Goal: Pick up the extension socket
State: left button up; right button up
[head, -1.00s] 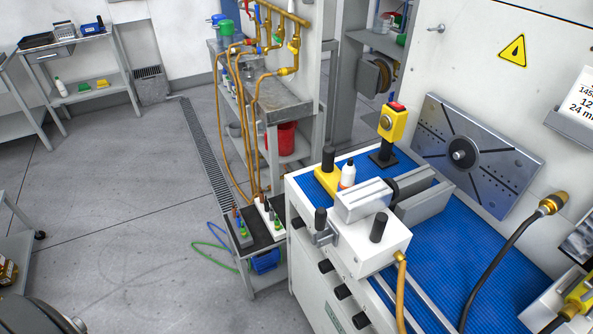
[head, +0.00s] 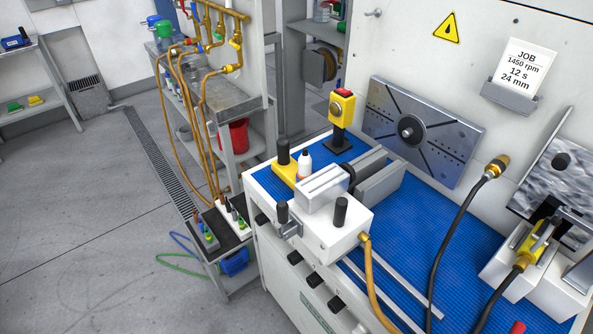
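A yellow block-like connector (head: 530,246) on a black cable sits at the right, in or on a pale grey fixture (head: 537,291) on the machine bench. It may be the extension socket, but I cannot tell for sure. A second black hose (head: 444,235) rises from the blue mat and ends in a brass-and-black tip (head: 497,166). Neither of my grippers is in view.
The bench has a blue mat (head: 440,230), a white slide unit (head: 325,215) with an orange hose, and a yellow switch post (head: 341,107). A JOB card (head: 522,66) hangs on the wall. Floor at the left (head: 70,220) is open.

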aim_at(284, 168)
jog(key=i+j+z, duration=0.15)
jog(key=j, duration=0.3)
jog(key=j+z, duration=0.15)
jog(key=j, duration=0.3)
jog(key=i+j+z, duration=0.7)
jog(key=i+j, duration=0.15)
jog(key=j, duration=0.1)
